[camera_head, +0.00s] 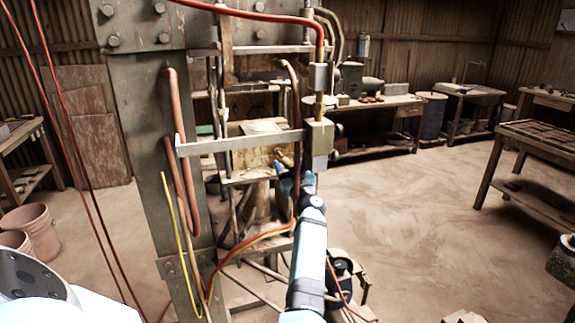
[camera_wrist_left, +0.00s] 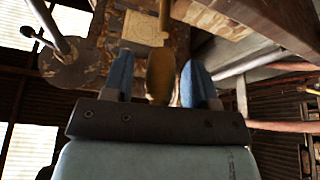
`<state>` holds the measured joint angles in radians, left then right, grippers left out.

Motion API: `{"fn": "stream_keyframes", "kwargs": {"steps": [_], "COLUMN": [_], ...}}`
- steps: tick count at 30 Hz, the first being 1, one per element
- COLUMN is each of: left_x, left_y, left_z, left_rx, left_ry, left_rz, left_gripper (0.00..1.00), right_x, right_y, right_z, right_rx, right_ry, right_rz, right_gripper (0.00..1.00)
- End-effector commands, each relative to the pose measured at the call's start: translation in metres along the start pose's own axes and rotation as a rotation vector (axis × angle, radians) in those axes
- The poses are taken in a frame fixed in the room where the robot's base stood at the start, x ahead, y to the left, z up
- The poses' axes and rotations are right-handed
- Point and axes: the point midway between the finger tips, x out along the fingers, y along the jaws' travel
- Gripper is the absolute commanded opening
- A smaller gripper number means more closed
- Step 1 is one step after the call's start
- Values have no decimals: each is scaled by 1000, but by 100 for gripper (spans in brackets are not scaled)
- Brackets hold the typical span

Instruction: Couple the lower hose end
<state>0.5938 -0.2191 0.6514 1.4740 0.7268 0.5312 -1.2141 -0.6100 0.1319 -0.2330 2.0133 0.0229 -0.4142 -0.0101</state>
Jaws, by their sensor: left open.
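My left gripper (camera_head: 293,180) is open, with its two blue fingers raised beside the press, below and left of the brass-coloured valve block (camera_head: 319,138). In the left wrist view a brass-coloured fitting (camera_wrist_left: 161,75), which looks like a hose end, stands between the spread fingers (camera_wrist_left: 158,82), with a gap visible on each side. A brass piece (camera_head: 284,157) also shows just above the fingers in the head view; I cannot tell surely that it is the same part. A reddish hose (camera_head: 296,100) runs down close behind the gripper. Its lower connection is hidden. My right gripper is not in view.
The press's steel column (camera_head: 150,150) and flat crossbar (camera_head: 240,143) stand left of and above my left gripper. A yellow hose (camera_head: 184,235) and other hoses hang low by the column. A workbench (camera_head: 375,104) stands behind. The floor (camera_head: 420,210) to the right is open.

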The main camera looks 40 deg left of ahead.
Motion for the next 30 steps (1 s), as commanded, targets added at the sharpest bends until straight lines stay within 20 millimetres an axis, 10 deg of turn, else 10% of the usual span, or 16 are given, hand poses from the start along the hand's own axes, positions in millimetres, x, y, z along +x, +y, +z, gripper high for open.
{"fn": "stream_keyframes", "kwargs": {"steps": [2, 9, 29, 30], "left_x": [0, 0, 32, 32], "left_y": [0, 0, 0, 0], "left_z": [0, 0, 12, 12], "left_rx": [0, 0, -1, -1], "left_ry": [0, 0, 1, 2], "left_rz": [0, 0, 0, 0], "left_gripper": [53, 0, 0, 32], "right_x": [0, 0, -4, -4], "right_y": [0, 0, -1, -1], "right_z": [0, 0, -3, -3], "right_rx": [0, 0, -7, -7], "right_ry": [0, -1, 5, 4], "right_rz": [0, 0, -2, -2], "right_gripper": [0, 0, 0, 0]}}
